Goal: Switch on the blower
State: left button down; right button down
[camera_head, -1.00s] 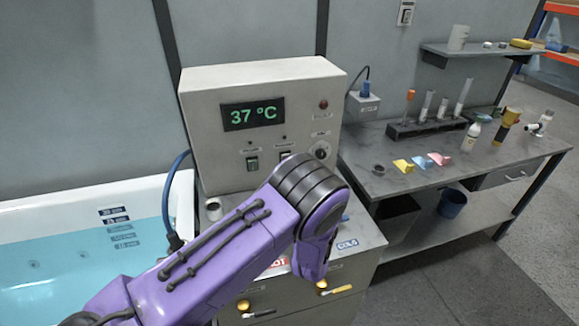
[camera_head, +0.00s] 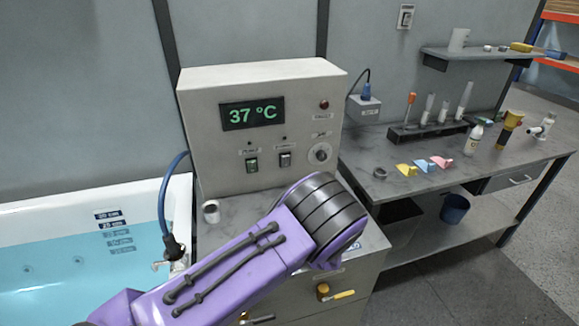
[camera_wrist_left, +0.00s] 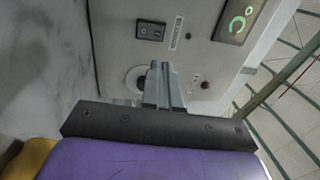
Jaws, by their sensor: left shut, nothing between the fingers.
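The grey control box (camera_head: 198,120) carries two rocker switches: a green one on the left (camera_head: 252,165) and a dark one on the right (camera_head: 285,160). Their labels are too small to read surely. The dark rocker also shows in the left wrist view (camera_wrist_left: 150,30), with a dark indicator (camera_wrist_left: 188,36) beside it. My left gripper (camera_wrist_left: 163,68) is shut and empty, pointing at the panel. Its fingers overlap the edge of the round knob (camera_wrist_left: 133,76), apart from the dark rocker; I cannot tell contact. In the head view my wrist hides the fingers. My right gripper is out of view.
The display (camera_head: 252,113) reads 37 °C. A red lamp (camera_head: 323,104) sits above the knob. The water-filled tub (camera_head: 85,192) is at left, with a blue hose (camera_head: 163,205). A white cup-like piece (camera_head: 211,211) stands on the cabinet. A lab bench (camera_head: 455,172) is at right.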

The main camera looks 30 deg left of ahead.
aim_at(286, 158)
pick_arm(q)
jog(key=b+x, duration=0.5)
jog(key=x, duration=0.7)
jog(key=shift+w+a+f, duration=0.15)
jog(key=shift+w+a, duration=0.05)
jog(key=shift+w, duration=0.05)
jog(key=shift+w+a, duration=0.2)
jog(key=shift+a, duration=0.05)
jog(key=shift+r, duration=0.2)
